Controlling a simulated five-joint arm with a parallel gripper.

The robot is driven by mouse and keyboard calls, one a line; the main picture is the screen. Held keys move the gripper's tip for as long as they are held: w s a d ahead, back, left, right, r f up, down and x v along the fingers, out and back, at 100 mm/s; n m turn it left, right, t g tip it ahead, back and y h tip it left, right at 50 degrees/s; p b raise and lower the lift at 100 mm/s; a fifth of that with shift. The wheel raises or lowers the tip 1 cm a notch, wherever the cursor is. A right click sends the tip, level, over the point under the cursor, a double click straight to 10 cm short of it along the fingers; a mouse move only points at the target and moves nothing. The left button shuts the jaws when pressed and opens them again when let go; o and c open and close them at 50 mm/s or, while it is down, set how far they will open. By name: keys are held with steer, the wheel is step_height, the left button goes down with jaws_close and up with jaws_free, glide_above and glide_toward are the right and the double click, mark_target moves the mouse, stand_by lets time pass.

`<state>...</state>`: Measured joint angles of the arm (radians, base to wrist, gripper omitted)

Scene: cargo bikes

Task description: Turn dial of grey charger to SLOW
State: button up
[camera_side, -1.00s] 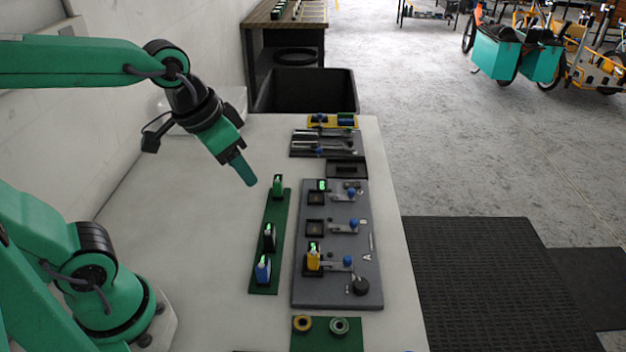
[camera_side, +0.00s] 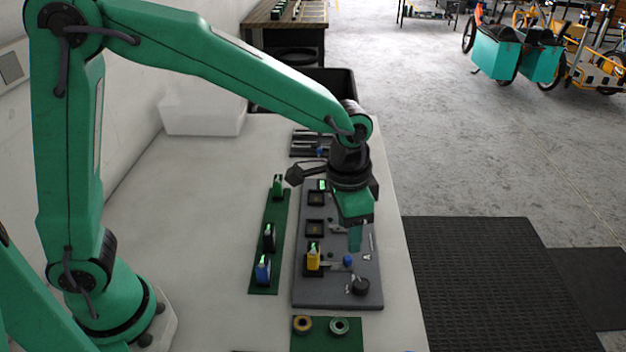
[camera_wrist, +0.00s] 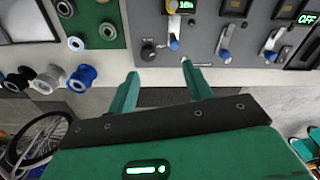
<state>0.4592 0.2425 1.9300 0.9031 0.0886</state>
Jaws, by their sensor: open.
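The grey charger (camera_side: 338,296) is a flat panel on the white table, with docks, levers and a black round dial (camera_side: 360,286) at its near right corner. In the wrist view the dial (camera_wrist: 148,52) shows at the panel's edge beside a blue-tipped lever; its setting marks are too small to read. My gripper (camera_side: 355,250) is open and empty above the right side of the panel, farther back than the dial. In the wrist view my gripper (camera_wrist: 161,72) has its two fingers apart, with the dial beyond the left fingertip, apparently not touched.
A yellow battery (camera_side: 313,258) sits in the nearest dock, beside a blue-tipped lever (camera_side: 348,261). A green strip (camera_side: 264,285) with several batteries lies left of the panel. A green plate (camera_side: 320,343) with rings lies nearer.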

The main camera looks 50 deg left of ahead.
steer(key=m, duration=0.1)
glide_above(361, 283)
steer(key=shift+g, duration=0.4)
step_height(361, 283, down, 4)
steer(key=shift+f, duration=0.1)
steer(key=shift+f, duration=0.1)
steer(key=shift+f, duration=3.7)
steer(key=c, duration=1)
